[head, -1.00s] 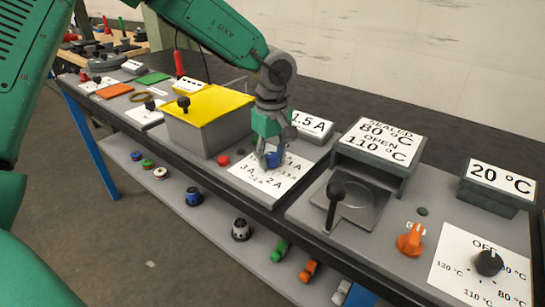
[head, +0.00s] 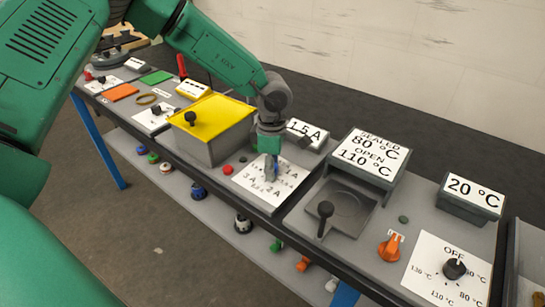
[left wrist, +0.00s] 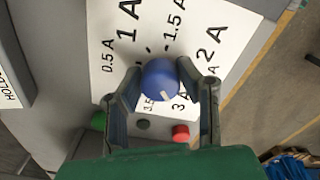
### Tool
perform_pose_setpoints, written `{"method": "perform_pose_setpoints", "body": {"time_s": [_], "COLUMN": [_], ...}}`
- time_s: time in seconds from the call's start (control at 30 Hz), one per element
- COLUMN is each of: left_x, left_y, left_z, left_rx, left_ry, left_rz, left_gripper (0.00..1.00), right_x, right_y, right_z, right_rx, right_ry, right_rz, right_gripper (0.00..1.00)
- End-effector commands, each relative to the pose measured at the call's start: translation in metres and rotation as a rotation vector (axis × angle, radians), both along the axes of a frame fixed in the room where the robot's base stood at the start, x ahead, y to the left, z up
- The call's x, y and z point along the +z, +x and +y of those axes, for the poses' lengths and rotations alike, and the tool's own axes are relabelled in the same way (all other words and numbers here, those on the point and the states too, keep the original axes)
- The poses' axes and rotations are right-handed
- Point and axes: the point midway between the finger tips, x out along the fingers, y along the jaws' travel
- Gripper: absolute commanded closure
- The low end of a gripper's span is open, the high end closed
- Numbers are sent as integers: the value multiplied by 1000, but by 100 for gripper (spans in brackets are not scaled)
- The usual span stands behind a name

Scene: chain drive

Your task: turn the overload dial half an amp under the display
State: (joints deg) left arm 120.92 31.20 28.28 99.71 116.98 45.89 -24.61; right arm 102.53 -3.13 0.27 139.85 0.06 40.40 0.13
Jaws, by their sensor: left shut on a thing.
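The overload dial is a blue round knob (left wrist: 160,78) with a pale mark. It stands on a white scale card (head: 262,192) marked in amps; the card also fills much of the left wrist view (left wrist: 205,30). The mark lies on the dial side toward the "3 A" print; I cannot tell the exact setting. My left gripper (head: 271,176) points down at the dial. In the left wrist view its two fingers (left wrist: 163,88) flank the dial, shut on it. In the head view the fingers mostly hide the dial. The display (head: 306,132) behind reads 1.5 A. My right gripper is not in view.
A red button (head: 228,170) sits beside the card. A grey box with a yellow lid (head: 215,120) stands to the left. On the right are a black lever (head: 325,215), an orange knob (head: 389,249) and a black temperature dial (head: 454,268).

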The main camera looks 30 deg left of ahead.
Motion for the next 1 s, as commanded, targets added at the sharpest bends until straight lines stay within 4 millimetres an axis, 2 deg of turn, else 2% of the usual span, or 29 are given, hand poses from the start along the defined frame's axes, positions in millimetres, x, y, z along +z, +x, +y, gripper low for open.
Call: {"method": "perform_pose_setpoints", "body": {"time_s": [0.03, 0.3, 1.0], "left_x": [4, 3, 2], "left_y": [1, 1, 2], "left_z": [1, 2, 2], "left_rx": [47, 303, 968], "left_ry": [2, 2, 2], "left_rz": [-1, -2, -4], "left_gripper": [98, 98, 98], "right_x": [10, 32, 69], "right_y": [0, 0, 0], "right_z": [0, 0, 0], "right_rx": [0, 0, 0], "right_ry": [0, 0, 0], "right_rz": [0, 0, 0], "right_gripper": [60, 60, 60]}}
